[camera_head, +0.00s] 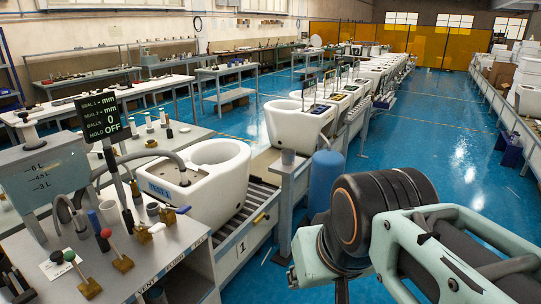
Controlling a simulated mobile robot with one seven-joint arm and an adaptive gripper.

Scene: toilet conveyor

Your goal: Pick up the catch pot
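My arm comes in from the lower right. Its wrist is to the right of and nearer than the pot, clearly apart from it. My gripper is mostly hidden or cut off at the bottom edge, where only dark parts show. Its fingers cannot be made out.
A blue cylinder (325,181) stands beside the ledge, behind my arm. The grey test bench (165,262) at left holds a display (103,117), levers and fittings. More toilets (300,121) line the conveyor behind. The blue floor (431,165) to the right is open.

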